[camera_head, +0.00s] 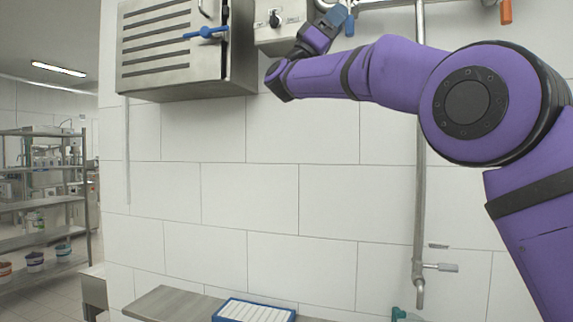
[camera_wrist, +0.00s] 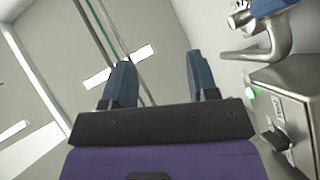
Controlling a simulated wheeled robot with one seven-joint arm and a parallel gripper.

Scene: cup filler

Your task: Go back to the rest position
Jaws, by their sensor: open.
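My gripper (camera_wrist: 158,75) shows in the wrist view with its two blue fingers apart and nothing between them. The ceiling and its lights lie behind the fingers. In the head view my purple arm reaches left across the upper part, and my gripper (camera_head: 341,14) is at the top, in front of the wall near the metal control box (camera_head: 278,28). In the wrist view the control box (camera_wrist: 290,110) is at the right, apart from the fingers, with a small green light.
A steel cabinet (camera_head: 170,50) with a blue handle hangs at the upper left. A vertical pipe (camera_head: 420,190) with a tap runs down the wall. A blue-rimmed tray (camera_head: 228,301) lies on the steel counter (camera_head: 165,303). A curved metal spout (camera_wrist: 262,45) is right of my fingers.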

